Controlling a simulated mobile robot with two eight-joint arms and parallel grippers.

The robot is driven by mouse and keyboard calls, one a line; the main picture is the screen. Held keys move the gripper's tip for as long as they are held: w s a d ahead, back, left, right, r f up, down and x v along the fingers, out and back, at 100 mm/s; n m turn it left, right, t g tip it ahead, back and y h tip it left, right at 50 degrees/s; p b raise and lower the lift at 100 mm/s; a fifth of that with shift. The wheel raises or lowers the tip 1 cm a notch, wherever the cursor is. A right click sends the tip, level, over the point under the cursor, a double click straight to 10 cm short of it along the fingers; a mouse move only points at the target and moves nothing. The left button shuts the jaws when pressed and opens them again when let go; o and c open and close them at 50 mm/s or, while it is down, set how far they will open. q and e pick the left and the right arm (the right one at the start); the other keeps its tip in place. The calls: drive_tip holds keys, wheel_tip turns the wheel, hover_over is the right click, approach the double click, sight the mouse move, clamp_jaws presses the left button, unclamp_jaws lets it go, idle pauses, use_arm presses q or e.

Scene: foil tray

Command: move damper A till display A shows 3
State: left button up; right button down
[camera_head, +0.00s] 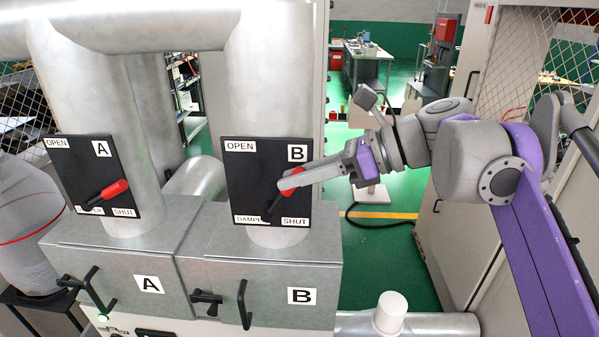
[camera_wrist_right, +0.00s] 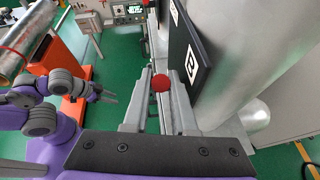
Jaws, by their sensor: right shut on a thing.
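Damper A's lever has a red grip (camera_head: 115,189) and sits low on the black plate A (camera_head: 88,165), slanting up to the right above the SHUT label. No gripper is near it. My right gripper (camera_head: 288,183) is at the black plate B (camera_head: 247,170), shut on the red grip of damper B's lever. That red grip (camera_wrist_right: 160,83) shows between its fingers in the right wrist view. A dark display (camera_head: 155,333) below door A is cut off by the picture edge; no digit is readable. My left gripper (camera_wrist_right: 108,95) shows small in the right wrist view, away from both dampers.
Grey metal box doors A (camera_head: 125,268) and B (camera_head: 262,275) with black handles stand below the plates. Large ducts (camera_head: 270,75) rise behind the plates. A white-capped pipe (camera_head: 390,312) is at lower right.

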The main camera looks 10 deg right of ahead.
drive_tip(key=c, duration=1)
unclamp_jaws()
drive_tip(key=shift+f, duration=0.1)
drive_tip(key=shift+d, duration=0.1)
drive_tip(key=v, duration=1)
drive_tip(key=shift+s+d, duration=0.15)
drive_tip(key=shift+d, duration=0.1)
